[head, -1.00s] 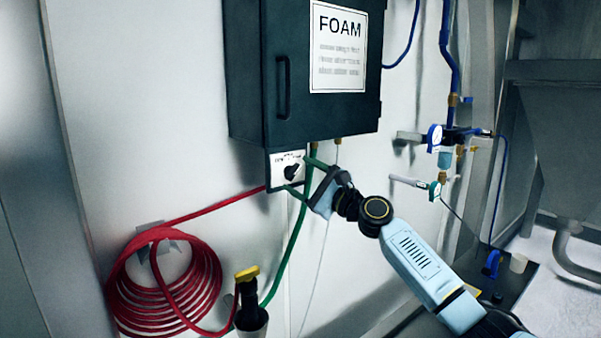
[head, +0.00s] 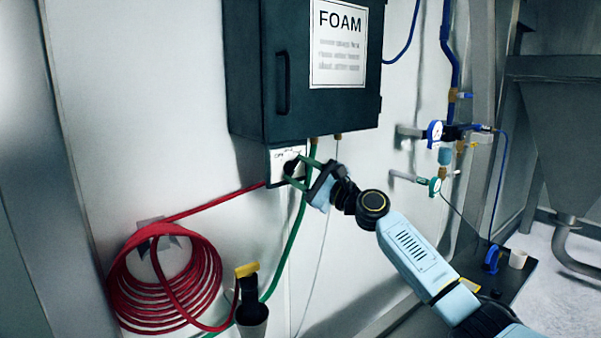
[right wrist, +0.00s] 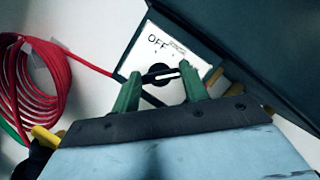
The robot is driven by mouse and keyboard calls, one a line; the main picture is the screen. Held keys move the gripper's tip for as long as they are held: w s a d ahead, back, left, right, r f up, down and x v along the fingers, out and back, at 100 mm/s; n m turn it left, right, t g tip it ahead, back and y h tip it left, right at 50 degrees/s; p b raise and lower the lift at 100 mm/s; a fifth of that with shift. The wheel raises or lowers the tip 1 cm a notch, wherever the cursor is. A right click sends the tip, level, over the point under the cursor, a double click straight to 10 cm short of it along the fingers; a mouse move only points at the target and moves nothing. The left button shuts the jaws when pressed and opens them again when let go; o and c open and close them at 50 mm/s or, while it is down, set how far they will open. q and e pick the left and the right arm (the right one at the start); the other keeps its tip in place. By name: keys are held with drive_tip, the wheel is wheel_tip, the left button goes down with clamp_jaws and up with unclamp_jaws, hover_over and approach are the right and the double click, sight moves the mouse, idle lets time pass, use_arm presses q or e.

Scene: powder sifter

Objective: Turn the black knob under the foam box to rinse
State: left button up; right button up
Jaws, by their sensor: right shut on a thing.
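The foam box (head: 245,70) is a dark cabinet on the wall with a white FOAM sign. Under it, the white plate (head: 280,157) carries the black knob (head: 291,168). My right gripper (head: 296,171) is at the plate, its green fingers shut on the knob from either side. In the right wrist view the knob (right wrist: 158,72) shows between the fingertips (right wrist: 162,82), with the word OFF above it on the plate (right wrist: 140,50). The other lettering is too small to read, and the fingers partly hide the knob. My left gripper is not in view.
A coiled red hose (head: 165,280) hangs at the lower left, running to the plate. A green hose (head: 298,232) drops behind my gripper. A black holder with a yellow top (head: 248,290) is below.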

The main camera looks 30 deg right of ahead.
drive_tip(key=n+g, duration=0.1)
drive_tip(key=n, duration=0.1)
drive_tip(key=shift+n+y+b, duration=0.3)
drive_tip(key=shift+b, duration=0.1)
drive_tip(key=n+g, duration=0.1)
drive_tip(key=n, duration=0.1)
drive_tip(key=shift+r+n, duration=0.1)
drive_tip(key=shift+n, duration=0.3)
drive_tip(key=shift+r+n+g, duration=0.1)
drive_tip(key=shift+n+g, duration=0.6)
drive_tip(key=shift+n, duration=1.2)
drive_tip(key=o, duration=1)
